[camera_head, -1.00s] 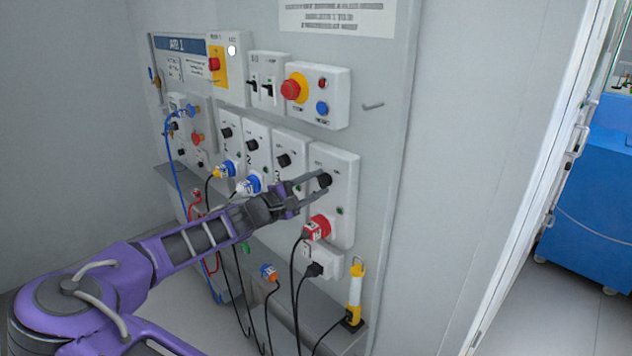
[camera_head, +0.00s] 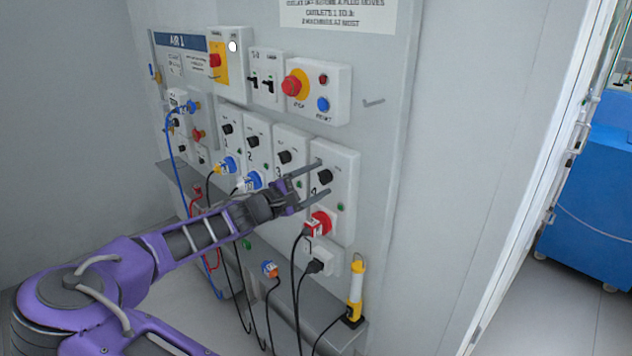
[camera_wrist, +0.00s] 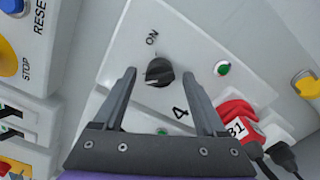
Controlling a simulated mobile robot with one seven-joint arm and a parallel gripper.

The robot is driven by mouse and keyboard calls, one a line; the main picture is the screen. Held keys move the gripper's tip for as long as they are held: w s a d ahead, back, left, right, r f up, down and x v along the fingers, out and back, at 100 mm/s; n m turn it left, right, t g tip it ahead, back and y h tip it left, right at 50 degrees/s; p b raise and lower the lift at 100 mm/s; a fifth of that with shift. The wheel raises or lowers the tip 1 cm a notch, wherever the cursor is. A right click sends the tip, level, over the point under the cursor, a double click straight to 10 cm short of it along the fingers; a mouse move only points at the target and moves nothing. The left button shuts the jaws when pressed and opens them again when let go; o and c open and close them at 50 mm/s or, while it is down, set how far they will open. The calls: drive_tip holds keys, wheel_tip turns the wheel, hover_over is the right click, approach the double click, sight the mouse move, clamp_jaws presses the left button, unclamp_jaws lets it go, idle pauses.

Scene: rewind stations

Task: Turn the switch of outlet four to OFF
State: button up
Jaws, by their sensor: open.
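Outlet four is the grey-white panel (camera_head: 345,172) at the right end of the row. It has a black rotary switch (camera_head: 325,177) and a red plug (camera_head: 319,223) below it. The switch also shows in the wrist view (camera_wrist: 159,73), with "ON" printed above it and "4" to its lower right. A light mark shows on the knob's lower left; the OFF label is not visible. My gripper (camera_head: 325,178) is open at the switch. In the wrist view its fingertips (camera_wrist: 159,75) stand on either side of the knob, with gaps; contact is not visible.
A green indicator (camera_wrist: 222,68) sits beside the switch. The stop button (camera_head: 291,86) and blue reset button (camera_head: 323,104) are on a box above. Other outlets with switches are to the left. Cables hang below, near a yellow lamp (camera_head: 356,280).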

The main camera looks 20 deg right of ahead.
drive_tip(key=shift+a, duration=0.1)
drive_tip(key=v, duration=1.7)
drive_tip(key=shift+s+a+r, duration=0.1)
